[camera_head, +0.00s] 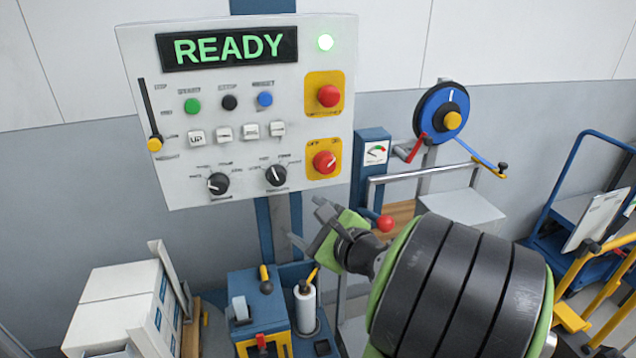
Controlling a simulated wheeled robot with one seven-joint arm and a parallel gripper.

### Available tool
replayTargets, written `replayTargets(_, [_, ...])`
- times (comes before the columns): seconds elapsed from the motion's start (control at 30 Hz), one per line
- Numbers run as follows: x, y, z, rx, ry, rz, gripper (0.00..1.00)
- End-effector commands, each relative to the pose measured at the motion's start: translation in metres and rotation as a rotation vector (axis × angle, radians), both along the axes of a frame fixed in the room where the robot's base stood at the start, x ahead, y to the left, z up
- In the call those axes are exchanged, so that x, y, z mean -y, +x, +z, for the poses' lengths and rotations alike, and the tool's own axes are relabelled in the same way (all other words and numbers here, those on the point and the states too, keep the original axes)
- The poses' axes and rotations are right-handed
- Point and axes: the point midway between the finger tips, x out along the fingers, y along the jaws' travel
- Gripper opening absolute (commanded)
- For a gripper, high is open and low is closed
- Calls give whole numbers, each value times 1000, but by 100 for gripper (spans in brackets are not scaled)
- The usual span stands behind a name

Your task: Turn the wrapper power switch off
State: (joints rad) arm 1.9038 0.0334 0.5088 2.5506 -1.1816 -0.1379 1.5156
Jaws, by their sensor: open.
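The white control panel (240,110) stands upright at the upper left, with a lit READY display. The power switch looks to be the red rotary knob (324,161) on the lower yellow plate, with "OFF" lettered at the plate's upper left. A pale mark shows on the knob; its exact setting is too small to read surely. My gripper (306,224) is open and empty, below the panel's lower right corner in the picture and apart from the knob. My arm comes in from the lower right and does not cover the knob.
A red push button (328,96) sits on the yellow plate above the knob. Two black dials (276,175) (218,183) are to its left. A blue post with a gauge (375,153), a red ball-ended lever (385,223) and a blue wheel (441,112) stand to the right.

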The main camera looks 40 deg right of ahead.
Motion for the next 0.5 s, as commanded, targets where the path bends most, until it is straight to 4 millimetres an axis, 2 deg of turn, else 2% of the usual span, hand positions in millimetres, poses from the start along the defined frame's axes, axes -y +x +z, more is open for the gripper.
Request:
replayTargets(0.03, [28,-17,-6,93,95,-107,74])
replayTargets(0.1, [53,-36,3,207,197,-208,74])
replayTargets(0.23, [73,-56,15,319,286,-290,74])
replayTargets(0.37, [78,-50,23,335,301,-291,74])
replayTargets(0.5, [84,-30,26,330,302,-286,74])
